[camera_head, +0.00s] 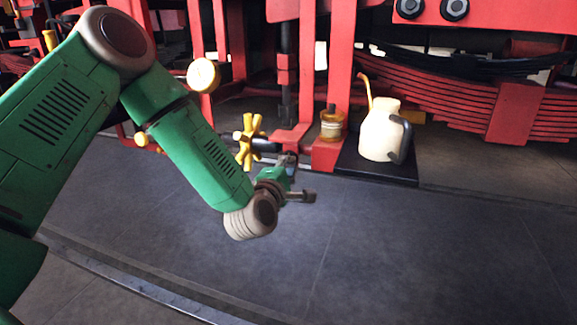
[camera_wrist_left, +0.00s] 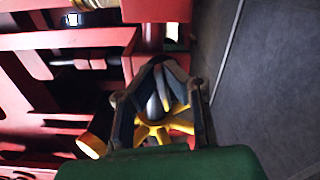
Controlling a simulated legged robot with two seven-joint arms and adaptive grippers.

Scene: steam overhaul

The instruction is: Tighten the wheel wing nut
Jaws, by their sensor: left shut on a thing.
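The yellow wheel wing nut (camera_head: 248,141), with several spokes, stands at the front of the red machinery in the head view. My left gripper (camera_head: 284,161) is at its right side, low over the floor. In the left wrist view, the fingers of my left gripper (camera_wrist_left: 158,68) close in around a grey rod-like part, with the yellow spokes of the wing nut (camera_wrist_left: 155,132) between and behind them. The gripper is shut on it. The exact contact is partly hidden by the fingers. My right gripper is not in view.
A cream oil can (camera_head: 380,135) stands on a black mat (camera_head: 403,172) to the right. A brass jar (camera_head: 331,125) sits on a red foot beside it. A round gauge (camera_head: 203,75) is above the wing nut. The grey floor in front is clear.

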